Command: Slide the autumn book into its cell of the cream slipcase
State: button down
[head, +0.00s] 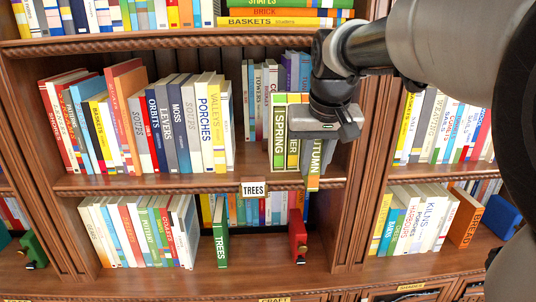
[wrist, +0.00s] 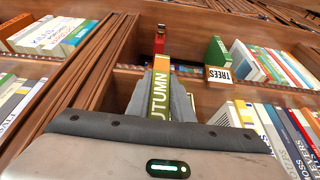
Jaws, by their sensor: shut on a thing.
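The autumn book (head: 315,160), with a green spine and an orange lower end, is upright in my gripper (head: 322,132). In the wrist view the autumn book (wrist: 160,90) is pinched between the two grey fingers (wrist: 162,100). The cream slipcase (head: 286,132) stands on the middle shelf, just left of the held book. The spring book (head: 279,135) and a book whose title ends in "ER" (head: 293,148) fill its left part. My gripper and the autumn book hide its right part. The autumn book's lower end hangs in front of the shelf edge. The slipcase cannot be made out in the wrist view.
A TREES label (head: 254,189) is on the shelf edge. A book row (head: 165,125) fills the middle shelf's left. A wooden upright (head: 372,140) is close on the right.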

jog(key=shift+w+p, duration=1.7)
jog(key=shift+w, duration=1.75)
jog(key=c, duration=1.5)
grip_release()
jog(key=v, duration=1.7)
jog(key=shift+s+r, duration=0.1)
jog(key=shift+r, duration=0.2)
jog(key=shift+c, duration=0.2)
